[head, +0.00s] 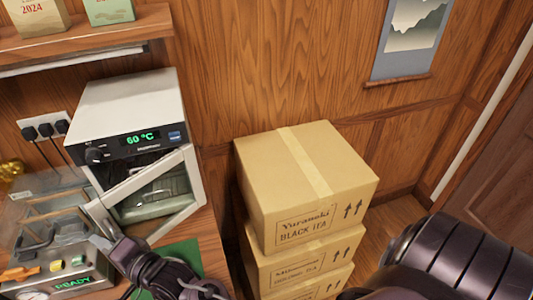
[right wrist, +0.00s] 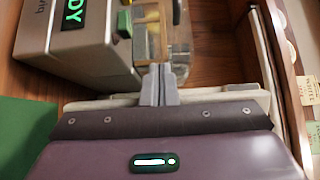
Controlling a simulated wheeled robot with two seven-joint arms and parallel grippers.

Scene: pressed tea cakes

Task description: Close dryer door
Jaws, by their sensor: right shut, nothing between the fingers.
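The dryer (head: 128,100) is a white box with a dark front panel reading 60 °C, on the table at the left. Its light-framed glass door (head: 183,167) stands ajar, slanting out from the right side of the front, and the lit chamber shows behind it. My right gripper (head: 103,243) is shut and empty, close to the lower left end of the door. Whether it touches the door cannot be told. In the right wrist view, the closed fingers (right wrist: 160,84) point up the picture. My left gripper is not in view.
A machine with a READY display (head: 72,284) and a clear cover stands left of my right gripper. A green mat (head: 181,258) lies right of it. Stacked tea cartons (head: 305,185) stand beside the table. A shelf (head: 85,38) with tea packets is above the dryer.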

